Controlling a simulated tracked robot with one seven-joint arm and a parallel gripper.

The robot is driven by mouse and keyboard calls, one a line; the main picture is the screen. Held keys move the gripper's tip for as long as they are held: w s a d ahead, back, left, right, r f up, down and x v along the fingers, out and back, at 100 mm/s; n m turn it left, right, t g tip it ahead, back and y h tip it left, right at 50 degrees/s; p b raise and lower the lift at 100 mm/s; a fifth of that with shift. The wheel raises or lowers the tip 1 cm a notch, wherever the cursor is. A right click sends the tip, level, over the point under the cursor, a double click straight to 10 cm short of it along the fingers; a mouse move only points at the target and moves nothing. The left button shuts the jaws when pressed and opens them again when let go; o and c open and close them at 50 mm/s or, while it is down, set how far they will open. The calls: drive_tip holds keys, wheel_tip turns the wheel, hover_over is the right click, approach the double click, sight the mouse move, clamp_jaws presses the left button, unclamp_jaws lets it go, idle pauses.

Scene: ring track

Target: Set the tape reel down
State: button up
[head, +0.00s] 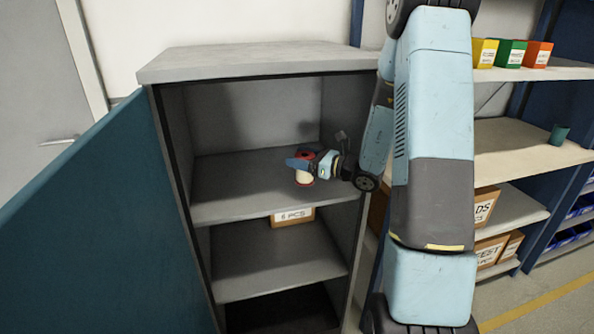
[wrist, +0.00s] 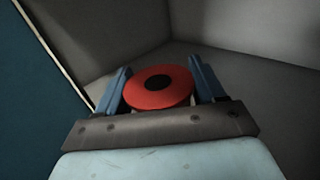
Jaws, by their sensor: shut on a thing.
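The tape reel (head: 304,178) shows in the head view as a pale roll with red ends, inside the grey cabinet at its upper shelf (head: 235,190). My gripper (head: 301,163) reaches in from the right and is shut on the reel. In the wrist view the reel (wrist: 158,92) is a red disc with a black centre, held between the two blue fingers of my gripper (wrist: 160,88). The reel looks upright and low over the shelf board. I cannot tell whether its underside touches the board.
The cabinet's teal door (head: 105,230) stands open on the left. A labelled carton (head: 292,217) sits on the shelf below. At right, a rack holds coloured bins (head: 510,54), a teal cup (head: 558,135) and cartons (head: 487,205). The upper shelf is bare around the reel.

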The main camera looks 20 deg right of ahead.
drive_tip(key=shift+w+a+f, duration=0.45)
drive_tip(key=shift+w+f, duration=0.15)
drive_tip(key=shift+f, duration=1.7)
drive_tip(key=o, duration=1.1)
drive_tip(key=shift+f, duration=0.1)
drive_tip(key=shift+o, duration=0.2)
